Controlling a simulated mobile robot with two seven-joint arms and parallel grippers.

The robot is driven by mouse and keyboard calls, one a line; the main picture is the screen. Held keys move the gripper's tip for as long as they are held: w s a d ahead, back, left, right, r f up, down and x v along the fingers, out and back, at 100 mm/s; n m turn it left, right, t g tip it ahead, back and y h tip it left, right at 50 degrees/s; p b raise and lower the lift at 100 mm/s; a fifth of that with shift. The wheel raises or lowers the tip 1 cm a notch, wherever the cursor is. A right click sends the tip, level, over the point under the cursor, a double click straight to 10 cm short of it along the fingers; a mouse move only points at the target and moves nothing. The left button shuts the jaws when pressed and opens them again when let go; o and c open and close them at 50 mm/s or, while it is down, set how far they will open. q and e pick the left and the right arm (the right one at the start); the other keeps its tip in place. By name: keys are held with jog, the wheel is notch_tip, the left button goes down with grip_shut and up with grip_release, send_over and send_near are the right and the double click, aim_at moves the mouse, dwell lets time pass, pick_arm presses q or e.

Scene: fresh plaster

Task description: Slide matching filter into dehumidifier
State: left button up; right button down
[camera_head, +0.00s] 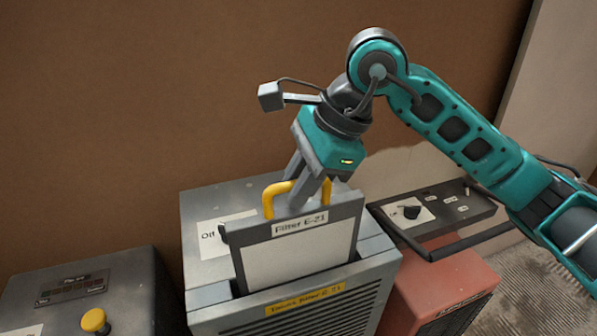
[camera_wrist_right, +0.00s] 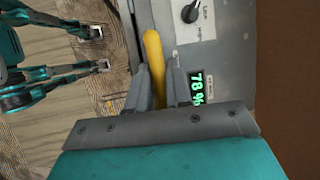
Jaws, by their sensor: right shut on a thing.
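The grey dehumidifier (camera_head: 310,322) stands in the middle, its yellow label reading like "Takes filter E-21". The filter (camera_head: 295,258), a grey frame with a pale panel marked "Filter E-21", stands nearly upright at the slot in its top. Its lower edge is hidden in the slot and its upper part stands above the top. My right gripper (camera_head: 305,190) is shut on the filter's yellow handle (camera_head: 270,200); the handle also shows in the right wrist view (camera_wrist_right: 153,55). My left gripper (camera_wrist_right: 100,49) shows only in the right wrist view, apart from the filter, open and empty.
A dark grey machine with a yellow knob (camera_head: 94,320) stands at left. A red machine (camera_head: 435,290) with a dark handle and control panel (camera_head: 440,210) stands close at right. A brown wall (camera_head: 150,100) rises behind. The dehumidifier's green display (camera_wrist_right: 197,88) lies beside the handle.

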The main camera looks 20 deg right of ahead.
aim_at(299, 247)
jog(key=shift+f, duration=1.05)
jog(key=shift+f+b, duration=1.05)
jog(key=shift+f, duration=0.3)
notch_tip(299, 247, down, 4)
jog(key=b, duration=0.4)
jog(key=shift+f+b, duration=0.9)
jog(key=shift+f, duration=0.15)
jog(key=shift+f+b, duration=0.7)
pick_arm(q)
notch_tip(299, 247, down, 8)
jog(key=d+b, duration=0.1)
jog(key=shift+w+d+h, duration=0.3)
jog(key=shift+w+d, duration=0.05)
jog(key=shift+d, duration=0.05)
pick_arm(e)
jog(key=shift+f, duration=0.5)
pick_arm(q)
jog(key=shift+d+r, duration=0.1)
jog(key=shift+r, duration=0.1)
jog(key=shift+f, duration=0.15)
pick_arm(e)
jog(key=shift+f, duration=0.15)
